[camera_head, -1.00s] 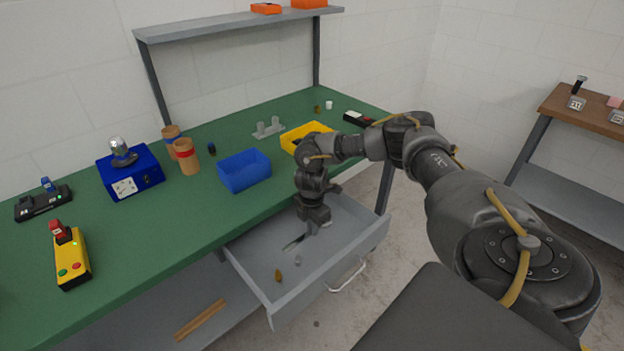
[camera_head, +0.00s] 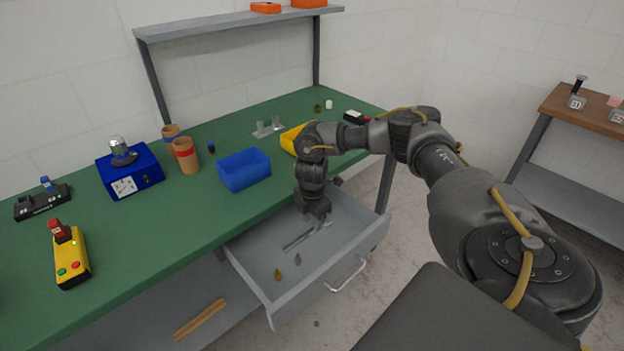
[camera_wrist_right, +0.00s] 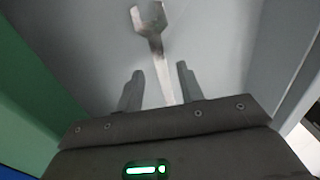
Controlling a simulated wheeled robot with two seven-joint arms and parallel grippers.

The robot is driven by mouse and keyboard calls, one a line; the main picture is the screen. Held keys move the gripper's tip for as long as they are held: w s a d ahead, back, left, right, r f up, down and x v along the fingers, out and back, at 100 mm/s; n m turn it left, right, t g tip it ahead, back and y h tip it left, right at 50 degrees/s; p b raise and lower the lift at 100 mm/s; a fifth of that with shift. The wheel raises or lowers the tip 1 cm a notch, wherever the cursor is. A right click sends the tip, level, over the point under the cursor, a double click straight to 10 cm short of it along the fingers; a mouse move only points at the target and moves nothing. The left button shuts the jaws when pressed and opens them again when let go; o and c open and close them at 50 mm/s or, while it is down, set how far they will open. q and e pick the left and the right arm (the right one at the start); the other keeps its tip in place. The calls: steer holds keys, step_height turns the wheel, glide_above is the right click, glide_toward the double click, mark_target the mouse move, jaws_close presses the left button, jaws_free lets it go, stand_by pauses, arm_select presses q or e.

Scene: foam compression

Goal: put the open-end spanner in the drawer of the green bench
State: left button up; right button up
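The open-end spanner (camera_head: 297,242) lies on the floor of the pulled-out grey drawer (camera_head: 262,285) of the green bench (camera_head: 120,243). My right gripper (camera_head: 319,222) is over the inner part of the drawer, just above the spanner's near part. In the right wrist view the spanner (camera_wrist_right: 152,40) points away with its open jaw at the top. Its shank runs between the two spread fingers of my right gripper (camera_wrist_right: 159,72), with gaps on both sides. The spanner's other end is hidden by the gripper body. My left gripper is not in view.
A brown piece (camera_head: 277,274) and a small grey piece (camera_head: 298,259) also lie in the drawer. A blue bin (camera_head: 244,171) and a yellow bin (camera_head: 291,139) stand on the bench near my right arm. The drawer's front half is mostly free.

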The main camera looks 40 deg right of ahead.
mark_target(312, 231)
step_height(312, 231, up, 10)
steer(key=shift+f, duration=0.25)
stand_by(0.5)
